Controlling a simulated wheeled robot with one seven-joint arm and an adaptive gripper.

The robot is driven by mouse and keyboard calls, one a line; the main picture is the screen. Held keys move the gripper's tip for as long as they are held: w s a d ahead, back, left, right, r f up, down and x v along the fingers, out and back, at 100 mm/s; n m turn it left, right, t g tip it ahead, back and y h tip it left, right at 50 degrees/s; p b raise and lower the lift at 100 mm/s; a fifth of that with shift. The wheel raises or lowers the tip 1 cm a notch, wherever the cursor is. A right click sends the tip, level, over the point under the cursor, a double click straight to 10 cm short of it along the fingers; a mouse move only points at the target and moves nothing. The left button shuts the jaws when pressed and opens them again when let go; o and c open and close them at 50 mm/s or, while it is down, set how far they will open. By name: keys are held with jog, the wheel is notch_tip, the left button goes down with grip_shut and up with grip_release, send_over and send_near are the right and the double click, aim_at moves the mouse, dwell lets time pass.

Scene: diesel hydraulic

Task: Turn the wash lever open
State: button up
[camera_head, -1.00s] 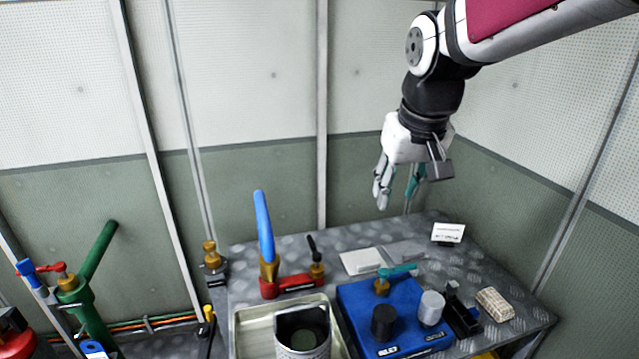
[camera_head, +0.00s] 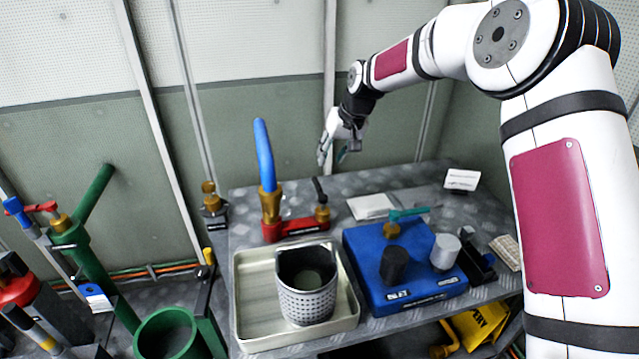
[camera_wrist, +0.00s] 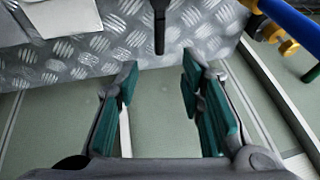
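A black lever (camera_head: 319,189) stands upright on a brass valve (camera_head: 321,213) at the right end of a red base (camera_head: 290,230), with a blue spout (camera_head: 263,150) on its left; I take it to be the wash lever. No label naming it is readable. My gripper (camera_head: 333,153) hangs above and behind the lever, pointing down, apart from it. In the wrist view the black lever (camera_wrist: 160,22) lies beyond the gap between the teal finger pads of my gripper (camera_wrist: 160,72). The fingers are spread and empty.
A metal tray (camera_head: 243,290) holds a perforated basket (camera_head: 308,303). A blue box (camera_head: 360,265) with a teal lever (camera_head: 408,213) and two knobs stands right of it. The wall is close behind my gripper.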

aim_at(318, 184)
jog(key=b+x, duration=0.2)
jog(key=x, duration=1)
jog(key=shift+w+a+f, duration=0.1)
jog(key=shift+a+f, duration=0.05)
jog(key=shift+f, duration=0.15)
grip_shut()
